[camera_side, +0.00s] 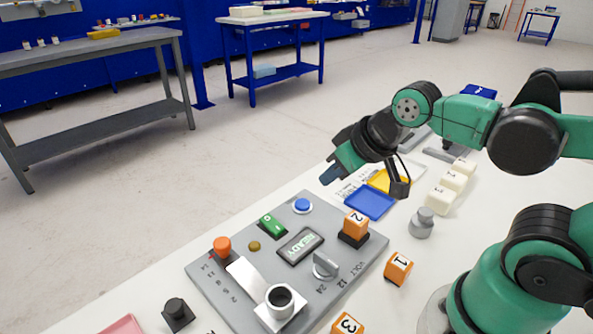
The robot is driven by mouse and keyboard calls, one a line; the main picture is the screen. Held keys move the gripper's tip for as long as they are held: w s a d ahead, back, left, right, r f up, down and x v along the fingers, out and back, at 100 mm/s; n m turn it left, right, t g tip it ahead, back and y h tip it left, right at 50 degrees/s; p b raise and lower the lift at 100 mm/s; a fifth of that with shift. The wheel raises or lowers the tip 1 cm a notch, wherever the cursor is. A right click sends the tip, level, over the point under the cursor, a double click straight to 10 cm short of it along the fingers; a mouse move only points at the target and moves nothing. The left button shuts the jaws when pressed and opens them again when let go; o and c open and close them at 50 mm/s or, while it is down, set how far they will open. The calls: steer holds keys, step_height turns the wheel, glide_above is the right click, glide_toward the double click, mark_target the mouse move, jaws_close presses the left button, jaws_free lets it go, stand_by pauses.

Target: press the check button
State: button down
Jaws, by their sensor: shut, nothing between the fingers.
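A grey control panel (213,268) lies on the white table. A round blue button (303,205) in a pale ring sits at the panel's far corner; no label saying check is readable, so I cannot tell if it is the check button. My gripper (329,175) is shut and empty, in the air above and to the right of the blue button in the picture, apart from it. An orange block marked 2 (356,222) stands on a black pad on the panel. A display (300,246) reads READY.
The panel also has a green switch (272,224), an orange knob (222,246), a grey dial (326,266) and a holder with a dark round top (280,299). Orange block 1 (398,268), a grey weight (422,223), white blocks (441,200) and blue (370,204) and yellow trays lie nearby.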

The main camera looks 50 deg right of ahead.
steer(key=shift+r, duration=0.1)
step_height(320, 180, up, 3)
steer(key=g, duration=0.7)
glide_above(302, 203)
steer(key=shift+r, duration=0.15)
step_height(302, 203, down, 14)
steer(key=shift+f, duration=0.1)
stand_by(0.6)
